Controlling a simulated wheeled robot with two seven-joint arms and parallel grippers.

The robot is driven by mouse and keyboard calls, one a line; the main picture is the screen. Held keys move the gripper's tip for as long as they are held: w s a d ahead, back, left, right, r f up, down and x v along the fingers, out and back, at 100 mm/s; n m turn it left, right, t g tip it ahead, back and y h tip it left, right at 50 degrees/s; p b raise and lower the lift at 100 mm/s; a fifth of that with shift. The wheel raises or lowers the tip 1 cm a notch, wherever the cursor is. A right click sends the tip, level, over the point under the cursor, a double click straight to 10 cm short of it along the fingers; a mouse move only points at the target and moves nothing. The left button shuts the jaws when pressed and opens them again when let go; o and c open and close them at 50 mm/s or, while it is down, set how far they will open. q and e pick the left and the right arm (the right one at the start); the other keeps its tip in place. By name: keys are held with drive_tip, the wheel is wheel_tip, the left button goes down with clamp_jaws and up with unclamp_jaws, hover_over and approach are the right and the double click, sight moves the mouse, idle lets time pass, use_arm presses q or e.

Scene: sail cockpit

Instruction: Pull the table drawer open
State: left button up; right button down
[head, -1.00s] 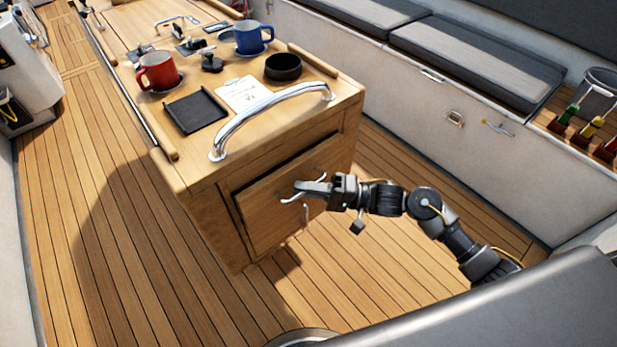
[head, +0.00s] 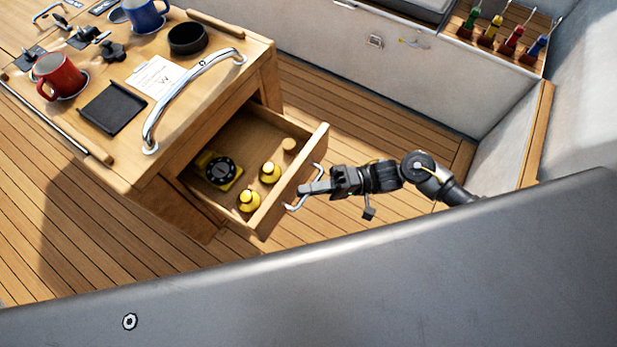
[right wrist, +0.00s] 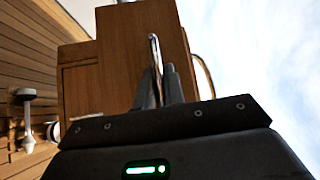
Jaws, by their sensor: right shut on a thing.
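The table drawer (head: 292,181) stands well out from the wooden table (head: 262,62) in the head view, with its inside showing. A yellow and black round item, two yellow pieces and a small wooden-coloured round piece are in it. My right gripper (head: 305,189) is shut on the drawer's metal handle (head: 318,172) at the drawer front. In the right wrist view the fingers (right wrist: 160,88) close around the handle (right wrist: 154,50), with the wooden drawer front (right wrist: 115,55) behind it. My left gripper is not in view.
On the table top are a red mug (head: 58,76), a blue mug (head: 146,14), a black bowl (head: 188,38), a black tray (head: 112,108) and a chrome rail (head: 190,92). Deck floor beside the drawer is clear.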

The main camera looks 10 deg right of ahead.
drive_tip(key=shift+s+d, duration=0.1)
drive_tip(key=shift+d, duration=0.05)
drive_tip(key=c, duration=1.5)
unclamp_jaws()
drive_tip(key=d+f+b, duration=0.1)
drive_tip(key=d+b, duration=0.1)
drive_tip(key=d, duration=0.8)
drive_tip(key=shift+d+f, duration=0.2)
drive_tip(key=shift+d, duration=0.15)
